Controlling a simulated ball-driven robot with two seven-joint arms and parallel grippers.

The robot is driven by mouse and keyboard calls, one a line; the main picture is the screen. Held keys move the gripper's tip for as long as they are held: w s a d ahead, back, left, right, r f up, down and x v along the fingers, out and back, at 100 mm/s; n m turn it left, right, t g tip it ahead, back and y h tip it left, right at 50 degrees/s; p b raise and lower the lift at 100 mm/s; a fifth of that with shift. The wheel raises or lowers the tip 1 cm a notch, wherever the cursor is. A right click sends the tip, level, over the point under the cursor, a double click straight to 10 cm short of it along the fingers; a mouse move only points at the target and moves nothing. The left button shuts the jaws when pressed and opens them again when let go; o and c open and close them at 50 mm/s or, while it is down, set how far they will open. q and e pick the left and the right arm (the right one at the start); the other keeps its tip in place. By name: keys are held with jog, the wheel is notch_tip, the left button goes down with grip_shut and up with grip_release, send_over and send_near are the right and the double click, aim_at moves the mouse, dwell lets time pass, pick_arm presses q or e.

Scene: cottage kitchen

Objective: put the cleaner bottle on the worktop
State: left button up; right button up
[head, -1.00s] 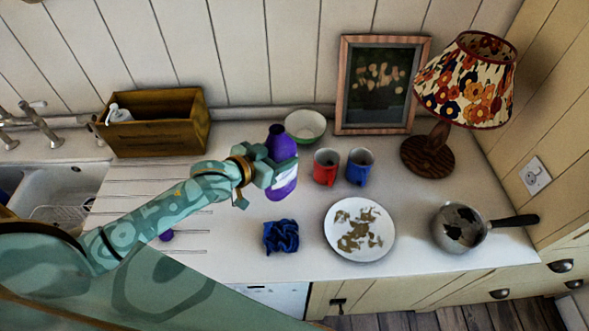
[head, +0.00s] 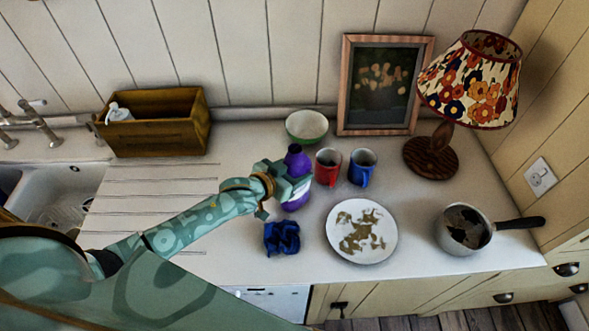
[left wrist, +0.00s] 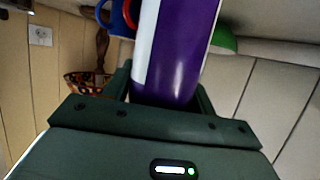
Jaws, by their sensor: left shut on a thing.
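The purple cleaner bottle (head: 296,196) with a pale label is held in my left gripper (head: 289,183), whose jaws are shut around its body. It stands about upright in the head view, at or just above the worktop (head: 225,240); I cannot tell whether its base touches. In the left wrist view, the purple bottle (left wrist: 181,60) with a white stripe fills the gap between the dark fingers. The worktop around it is pale and smooth. My right gripper is not in view.
Close by stand a red mug (head: 326,167), a blue mug (head: 361,168), a green bowl (head: 306,127) and a crumpled blue cloth (head: 282,238). A stained plate (head: 361,231) and a pan (head: 465,229) are to the right. A wooden box (head: 154,122) stands at the left.

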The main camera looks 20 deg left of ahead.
pick_arm(q)
jog(key=o, duration=1.3)
jog(key=shift+c, duration=0.2)
jog(key=shift+r, duration=0.1)
jog(key=p+v, duration=0.1)
jog(key=v, duration=1.1)
